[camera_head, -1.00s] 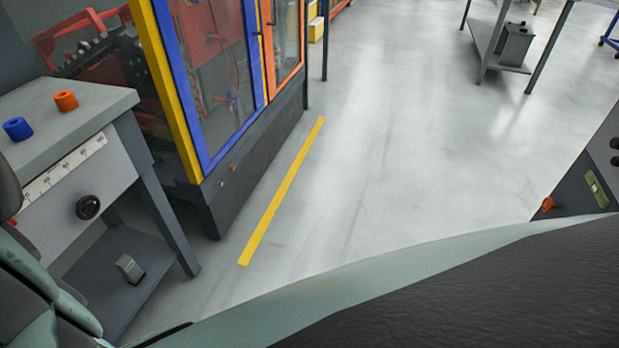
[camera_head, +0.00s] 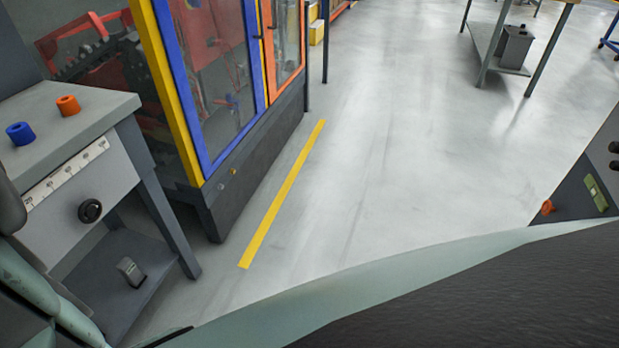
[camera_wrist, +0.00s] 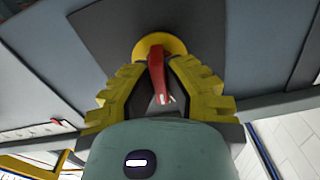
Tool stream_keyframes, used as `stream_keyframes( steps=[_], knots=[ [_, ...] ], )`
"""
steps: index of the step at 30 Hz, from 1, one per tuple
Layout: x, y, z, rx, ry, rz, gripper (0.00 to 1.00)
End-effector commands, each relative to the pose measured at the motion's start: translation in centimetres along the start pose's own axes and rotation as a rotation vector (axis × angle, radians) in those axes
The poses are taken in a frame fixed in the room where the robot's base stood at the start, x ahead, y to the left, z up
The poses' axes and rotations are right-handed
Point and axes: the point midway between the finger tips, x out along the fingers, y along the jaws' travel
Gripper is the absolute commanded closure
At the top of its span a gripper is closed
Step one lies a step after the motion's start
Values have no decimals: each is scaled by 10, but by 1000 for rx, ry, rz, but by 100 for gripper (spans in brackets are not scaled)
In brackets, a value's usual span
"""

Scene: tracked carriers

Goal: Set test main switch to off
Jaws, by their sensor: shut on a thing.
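In the wrist view, the red handle of the switch (camera_wrist: 158,76) sits on a round yellow plate (camera_wrist: 150,45) on a dark grey panel (camera_wrist: 100,35). My gripper (camera_wrist: 161,72) has its yellow padded fingers on both sides of the red handle, shut on it. The handle points toward the camera and slightly down in the picture. Its tip has small pale marks that I cannot read. The fingers hide part of the plate's lower edge. Neither the switch nor my gripper shows in the head view.
In the head view, a grey workbench (camera_head: 70,120) with a blue ring (camera_head: 20,133) and an orange ring (camera_head: 68,105) stands at left. A machine enclosure with blue and orange door frames (camera_head: 208,90) stands beyond it. The floor right of the yellow line (camera_head: 284,195) is clear.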

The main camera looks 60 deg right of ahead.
Motion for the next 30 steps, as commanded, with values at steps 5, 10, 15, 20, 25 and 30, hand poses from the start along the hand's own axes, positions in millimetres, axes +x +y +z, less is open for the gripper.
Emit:
stream_keyframes(
  steps=[5, 10, 15, 20, 25, 30],
  knots=[
    [-1, 3, 5, -81, -15, 4, 100],
    [-1, 2, 5, -125, -16, 3, 100],
    [-1, 2, 6, -141, -17, 3, 100],
    [-2, 2, 6, -143, -18, 3, 100],
    [-2, 2, 6, -142, -18, 3, 100],
    [-1, 2, 4, -141, -13, 3, 72]
  ],
)
